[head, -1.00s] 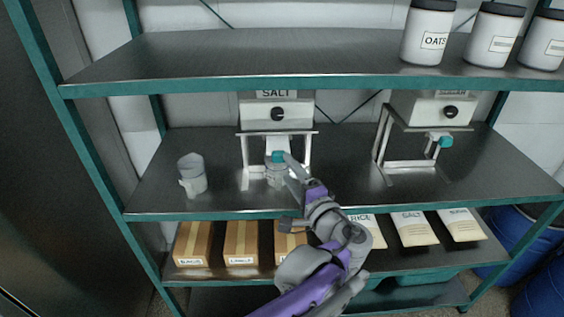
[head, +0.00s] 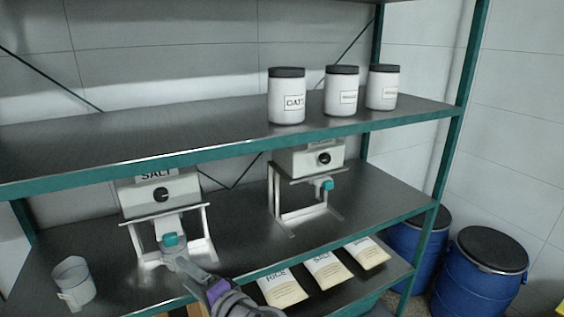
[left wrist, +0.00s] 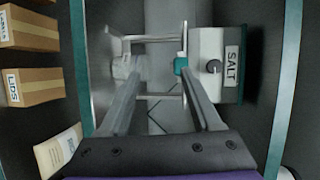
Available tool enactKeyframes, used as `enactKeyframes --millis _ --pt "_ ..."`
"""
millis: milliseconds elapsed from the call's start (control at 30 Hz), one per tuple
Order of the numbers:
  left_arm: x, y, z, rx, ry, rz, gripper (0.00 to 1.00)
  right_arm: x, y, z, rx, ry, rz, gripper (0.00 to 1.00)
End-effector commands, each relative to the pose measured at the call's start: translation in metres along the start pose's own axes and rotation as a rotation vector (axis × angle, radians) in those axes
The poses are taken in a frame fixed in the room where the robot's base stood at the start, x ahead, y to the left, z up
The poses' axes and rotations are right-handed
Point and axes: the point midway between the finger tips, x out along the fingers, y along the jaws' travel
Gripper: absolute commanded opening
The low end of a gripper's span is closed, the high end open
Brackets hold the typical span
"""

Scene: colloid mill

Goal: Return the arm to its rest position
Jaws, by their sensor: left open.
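My left gripper (head: 176,258) reaches in from the bottom of the head view to the front of the dispenser labelled SALT (head: 158,193). It is close to the teal outlet piece (head: 171,240) under that dispenser. In the left wrist view its two fingers (left wrist: 157,68) are apart, with nothing held between them. The right-hand finger there overlaps the teal piece (left wrist: 181,65), and a pale, blurred shape (left wrist: 124,66) shows beside the other fingertip. I cannot tell whether either finger touches anything. My right gripper is not in view.
A clear cup (head: 74,283) stands left on the middle shelf. A second dispenser (head: 311,158) stands to the right. Jars, including OATS (head: 287,97), stand on the upper shelf (head: 130,125). Bags (head: 327,268) lie below. Blue barrels (head: 485,265) stand at the right.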

Motion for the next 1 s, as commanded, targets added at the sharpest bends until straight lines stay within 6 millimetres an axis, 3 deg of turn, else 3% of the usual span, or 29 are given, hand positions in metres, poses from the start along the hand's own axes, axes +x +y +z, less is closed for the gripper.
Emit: enactKeyframes --millis 133,300,500,700,1000 --pt "0.004 0.055 0.053 -0.077 -0.044 0.287 0.65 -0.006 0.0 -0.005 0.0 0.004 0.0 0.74" --pt "-0.024 0.127 0.101 -0.254 -0.075 0.658 0.65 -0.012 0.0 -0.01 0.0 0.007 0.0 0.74" --pt "-0.079 0.183 0.12 -0.535 -0.082 1.01 0.65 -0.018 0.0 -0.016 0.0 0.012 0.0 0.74" --pt "-0.113 0.201 0.118 -0.742 -0.073 1.191 0.65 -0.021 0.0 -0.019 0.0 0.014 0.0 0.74" --pt "-0.121 0.204 0.115 -0.791 -0.069 1.231 0.65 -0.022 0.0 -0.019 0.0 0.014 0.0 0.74"
